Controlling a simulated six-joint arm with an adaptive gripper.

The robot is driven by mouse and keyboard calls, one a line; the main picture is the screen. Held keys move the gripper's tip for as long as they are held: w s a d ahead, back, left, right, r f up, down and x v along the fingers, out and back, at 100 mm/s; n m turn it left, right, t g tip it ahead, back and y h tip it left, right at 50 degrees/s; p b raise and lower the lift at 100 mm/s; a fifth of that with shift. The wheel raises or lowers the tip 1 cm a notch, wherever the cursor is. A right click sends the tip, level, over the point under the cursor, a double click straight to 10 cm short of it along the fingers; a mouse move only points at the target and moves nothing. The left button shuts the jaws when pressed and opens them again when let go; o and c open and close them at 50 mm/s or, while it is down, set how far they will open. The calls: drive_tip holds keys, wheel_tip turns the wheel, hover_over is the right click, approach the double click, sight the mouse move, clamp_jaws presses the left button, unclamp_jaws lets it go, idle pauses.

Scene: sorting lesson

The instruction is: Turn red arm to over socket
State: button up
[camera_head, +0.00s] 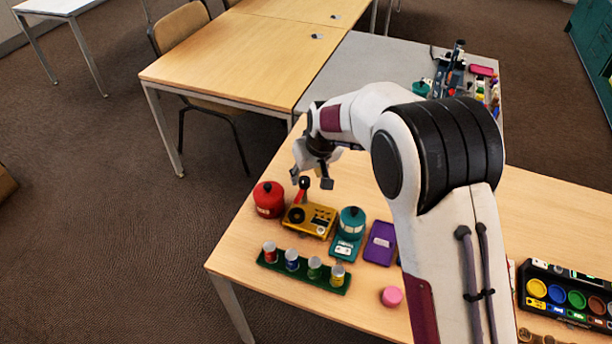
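A yellow box (317,228) sits near the table's left edge, with a dark round disc (296,215) on the left of its top and small dark and pale marks on its right. The red arm (301,195) rises from the back of this box and has a dark rounded end. My gripper (311,183) points down just above the box, its fingers apart on either side of the red arm's upper end. A gap shows between the right finger and the red arm. Whether the left finger touches it is unclear. I cannot tell which part of the box is the socket.
A red pot (268,200) stands close at left. A teal canister on a teal scale (346,247) and a purple tray (380,243) are at right. A green rack (301,278) with several small jars and a pink puck (391,296) are in front.

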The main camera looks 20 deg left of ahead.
drive_tip(key=v, duration=0.8)
drive_tip(key=shift+r, duration=0.3)
drive_tip(key=shift+s+d, duration=0.1)
drive_tip(key=shift+s, duration=0.05)
drive_tip(key=shift+s, duration=0.1)
drive_tip(key=s+d+r+m+t+h, duration=0.1)
drive_tip(key=s+d+r+m, duration=0.2)
drive_tip(key=s+d, duration=0.6)
drive_tip(key=s+d+r+m+h, duration=0.1)
drive_tip(key=s+d+r+m, duration=0.2)
drive_tip(key=d, duration=1.4)
drive_tip(key=s+d+r+m+t+h, duration=0.1)
drive_tip(key=s+d+r+m, duration=0.2)
drive_tip(key=s+d+r, duration=0.5)
drive_tip(key=s+d, duration=0.5)
drive_tip(key=s, duration=0.4)
drive_tip(key=shift+s+t, duration=0.2)
drive_tip(key=shift+t, duration=0.1)
drive_tip(key=shift+c, duration=0.4)
idle(1.1)
